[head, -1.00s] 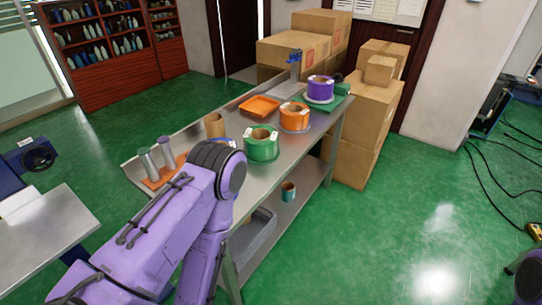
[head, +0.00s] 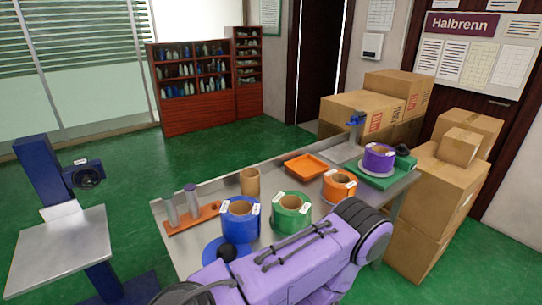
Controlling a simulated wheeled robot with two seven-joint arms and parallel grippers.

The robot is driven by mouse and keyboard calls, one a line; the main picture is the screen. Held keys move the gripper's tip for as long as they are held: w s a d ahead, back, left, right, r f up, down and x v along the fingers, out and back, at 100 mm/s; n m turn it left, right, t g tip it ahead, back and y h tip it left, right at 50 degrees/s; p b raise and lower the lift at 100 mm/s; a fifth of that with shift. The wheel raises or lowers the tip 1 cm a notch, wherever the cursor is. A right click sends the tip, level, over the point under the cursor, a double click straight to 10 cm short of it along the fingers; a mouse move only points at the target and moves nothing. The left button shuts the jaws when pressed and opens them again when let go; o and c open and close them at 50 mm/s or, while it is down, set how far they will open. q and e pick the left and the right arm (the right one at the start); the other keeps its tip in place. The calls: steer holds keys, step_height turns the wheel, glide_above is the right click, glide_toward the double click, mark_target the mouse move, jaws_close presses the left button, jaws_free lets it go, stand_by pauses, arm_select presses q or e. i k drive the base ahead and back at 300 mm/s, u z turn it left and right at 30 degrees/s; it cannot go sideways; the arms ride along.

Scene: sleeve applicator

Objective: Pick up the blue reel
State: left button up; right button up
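The blue reel (head: 240,228) stands upright on the metal table, near its front left part. It has a brown cardboard core and white labels on its rim. A flat blue disc (head: 212,251) and a dark round knob (head: 227,252) lie just in front of it. My purple arm crosses the front of the table, below and right of the reel, and hides part of the tabletop. Neither gripper shows in the head view, so I cannot see what either holds.
A green reel (head: 291,214) stands just right of the blue one, with an orange reel (head: 340,187) and a purple reel (head: 378,160) beyond. A cardboard tube (head: 250,182), a pegged orange base (head: 194,220) and an orange tray (head: 306,166) are behind. Boxes (head: 437,191) stand right.

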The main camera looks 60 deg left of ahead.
mark_target(241, 219)
steer(key=i, duration=1.05)
steer(key=u, duration=2.35)
